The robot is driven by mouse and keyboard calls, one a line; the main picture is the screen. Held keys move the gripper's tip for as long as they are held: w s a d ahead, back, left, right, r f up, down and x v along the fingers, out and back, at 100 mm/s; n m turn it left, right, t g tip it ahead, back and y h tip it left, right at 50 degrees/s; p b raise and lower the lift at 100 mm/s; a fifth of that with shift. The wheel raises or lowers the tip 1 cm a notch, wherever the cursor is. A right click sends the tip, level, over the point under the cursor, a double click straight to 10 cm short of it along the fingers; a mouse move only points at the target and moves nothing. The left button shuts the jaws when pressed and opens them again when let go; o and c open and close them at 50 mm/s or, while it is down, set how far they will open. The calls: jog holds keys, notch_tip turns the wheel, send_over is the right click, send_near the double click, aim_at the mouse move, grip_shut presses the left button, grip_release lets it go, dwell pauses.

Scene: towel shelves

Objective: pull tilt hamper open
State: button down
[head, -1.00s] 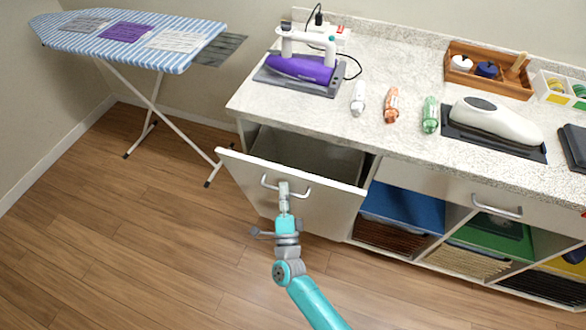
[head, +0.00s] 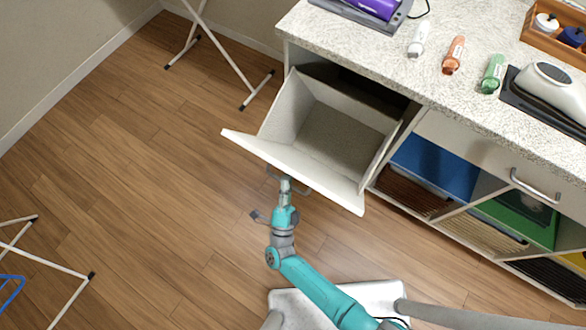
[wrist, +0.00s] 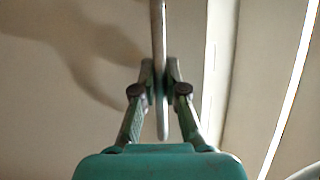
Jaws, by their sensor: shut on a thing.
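The tilt hamper (head: 292,172) is tipped well out from the cabinet at the left end of the counter. Its white front panel leans outward, and the inside of the bin shows as empty in the head view. My gripper (head: 286,184) is at the outer face of the panel, at its handle. In the wrist view my gripper (wrist: 161,88) is shut on the grey metal handle (wrist: 158,30), which runs between the two fingers. In the head view the handle is partly hidden by the panel and the gripper.
The counter (head: 340,50) holds several bottles and appliances. Drying-rack legs (head: 60,262) stand at lower left.

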jog(key=shift+s+a+f, duration=0.15)
jog(key=shift+f, duration=0.05)
jog(key=c, duration=1.2)
grip_release()
jog(key=v, duration=0.7)
jog(key=shift+s, duration=0.25)
jog(key=shift+f, duration=0.1)
